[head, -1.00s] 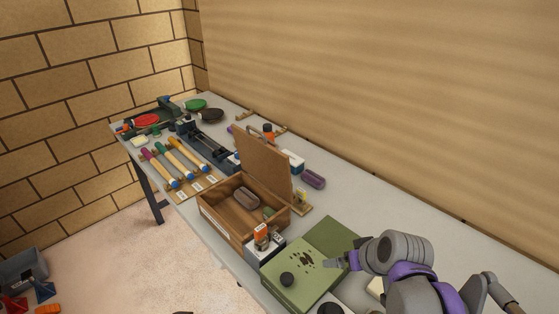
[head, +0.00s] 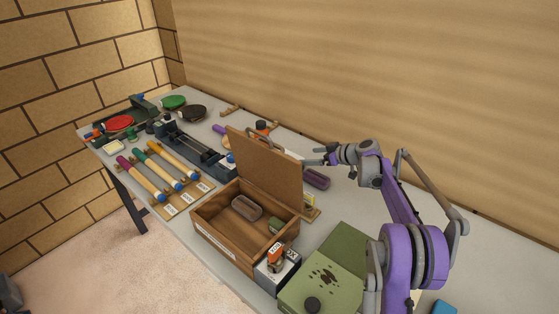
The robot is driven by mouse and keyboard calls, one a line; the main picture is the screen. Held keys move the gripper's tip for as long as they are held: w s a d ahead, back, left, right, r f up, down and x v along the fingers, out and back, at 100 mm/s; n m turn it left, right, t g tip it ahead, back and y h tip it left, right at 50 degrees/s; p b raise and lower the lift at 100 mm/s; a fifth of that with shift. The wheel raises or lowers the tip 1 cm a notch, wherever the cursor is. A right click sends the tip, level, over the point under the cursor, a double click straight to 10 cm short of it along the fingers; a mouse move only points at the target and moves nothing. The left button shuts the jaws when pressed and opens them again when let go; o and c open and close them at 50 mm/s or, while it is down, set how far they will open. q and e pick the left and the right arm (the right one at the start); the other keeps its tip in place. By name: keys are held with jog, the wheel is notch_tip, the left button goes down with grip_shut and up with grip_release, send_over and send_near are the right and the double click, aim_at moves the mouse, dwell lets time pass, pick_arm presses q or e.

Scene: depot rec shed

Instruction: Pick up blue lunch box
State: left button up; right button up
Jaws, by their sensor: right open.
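My right gripper (head: 312,157) is open and empty. It reaches over the back of the table, just right of the wooden box's raised lid (head: 265,168), above and near a purple rounded case (head: 316,178). A blue object (head: 444,308) shows at the bottom edge on the right, mostly cut off. I cannot tell whether it is the blue lunch box. No other clear blue lunch box shows, and the raised lid hides part of the table behind it. My left gripper is not in view.
The open wooden box (head: 225,238) holds a grey-brown case (head: 246,207) and a small green item. A green box (head: 322,287) lies in front of my right arm. The table's back right is mostly clear.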

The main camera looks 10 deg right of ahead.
jog(key=x, duration=0.4)
jog(key=shift+w+a+f, duration=0.1)
jog(key=shift+w, duration=0.2)
jog(key=shift+d+p+x, duration=0.1)
jog(key=shift+p+x, duration=0.3)
jog(key=shift+x, duration=1.15)
jog(key=shift+d+p+x, duration=0.15)
jog(key=shift+p+x, duration=0.2)
jog(key=shift+x, duration=1.15)
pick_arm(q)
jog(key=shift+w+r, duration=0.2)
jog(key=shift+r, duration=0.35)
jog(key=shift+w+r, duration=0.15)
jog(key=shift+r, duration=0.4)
pick_arm(e)
jog(key=shift+f, duration=0.1)
jog(key=c, duration=1.4)
